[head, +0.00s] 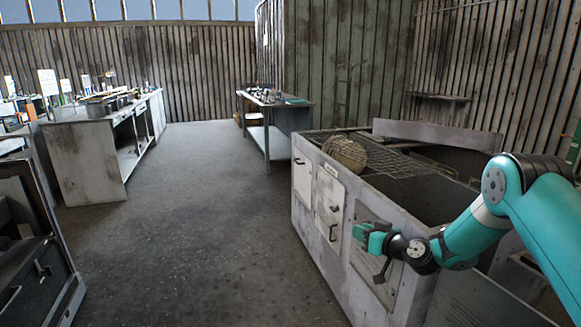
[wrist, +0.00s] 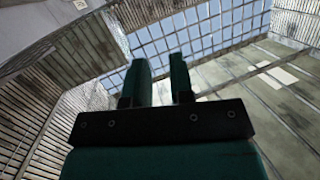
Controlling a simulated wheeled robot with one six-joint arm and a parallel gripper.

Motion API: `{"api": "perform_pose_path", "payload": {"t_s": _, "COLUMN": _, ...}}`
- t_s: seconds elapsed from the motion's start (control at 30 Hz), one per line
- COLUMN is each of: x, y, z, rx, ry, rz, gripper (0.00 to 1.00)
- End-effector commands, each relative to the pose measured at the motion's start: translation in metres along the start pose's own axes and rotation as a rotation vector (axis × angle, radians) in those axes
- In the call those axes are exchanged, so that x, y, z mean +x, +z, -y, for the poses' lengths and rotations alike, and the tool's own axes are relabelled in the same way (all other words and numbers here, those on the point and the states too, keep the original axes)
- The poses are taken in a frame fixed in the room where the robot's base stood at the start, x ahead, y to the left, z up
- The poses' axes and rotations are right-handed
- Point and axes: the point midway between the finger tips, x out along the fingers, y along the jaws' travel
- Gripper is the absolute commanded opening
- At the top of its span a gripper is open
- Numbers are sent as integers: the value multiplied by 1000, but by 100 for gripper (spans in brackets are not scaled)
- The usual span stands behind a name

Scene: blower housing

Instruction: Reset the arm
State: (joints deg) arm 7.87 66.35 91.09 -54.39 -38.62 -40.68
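My arm (head: 535,205) reaches in from the right edge of the head view, teal with dark joints. My gripper (head: 360,232) is at its left end, in front of the side of a worn white cabinet (head: 325,195). In the wrist view my gripper (wrist: 160,75) shows two dark green fingers with a clear gap between them. Nothing is between the fingers, so it is open and empty. Behind them in that view are a gridded skylight (wrist: 215,45) and slatted walls, so the wrist camera faces upward.
A wire rack (head: 400,160) with a round ribbed object (head: 345,152) lies on the white cabinet, beside an open cavity (head: 420,195). A long bench (head: 85,155) stands at left, a small table (head: 275,115) at the back. The floor (head: 200,220) between is clear.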

Motion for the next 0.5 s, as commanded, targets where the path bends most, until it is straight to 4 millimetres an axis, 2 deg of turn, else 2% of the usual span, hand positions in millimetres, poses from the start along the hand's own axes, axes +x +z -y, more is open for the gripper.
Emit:
{"api": "perform_pose_path", "payload": {"t_s": 0.03, "x": -4, "y": -28, "z": 30, "rx": -6, "ry": -62, "rz": 53, "gripper": 22}}
{"api": "perform_pose_path", "payload": {"t_s": 0.1, "x": -15, "y": -53, "z": 67, "rx": -5, "ry": -135, "rz": 144, "gripper": 22}}
{"api": "perform_pose_path", "payload": {"t_s": 0.17, "x": -30, "y": -71, "z": 99, "rx": -4, "ry": -189, "rz": 227, "gripper": 22}}
{"api": "perform_pose_path", "payload": {"t_s": 0.27, "x": -64, "y": -95, "z": 149, "rx": -3, "ry": -258, "rz": 371, "gripper": 22}}
{"api": "perform_pose_path", "payload": {"t_s": 0.3, "x": -81, "y": -102, "z": 169, "rx": -2, "ry": -279, "rz": 431, "gripper": 22}}
{"api": "perform_pose_path", "payload": {"t_s": 0.37, "x": -109, "y": -110, "z": 196, "rx": -1, "ry": -301, "rz": 522, "gripper": 22}}
{"api": "perform_pose_path", "payload": {"t_s": 0.47, "x": -164, "y": -117, "z": 236, "rx": 1, "ry": -318, "rz": 675, "gripper": 22}}
{"api": "perform_pose_path", "payload": {"t_s": 0.5, "x": -187, "y": -118, "z": 250, "rx": 1, "ry": -318, "rz": 736, "gripper": 22}}
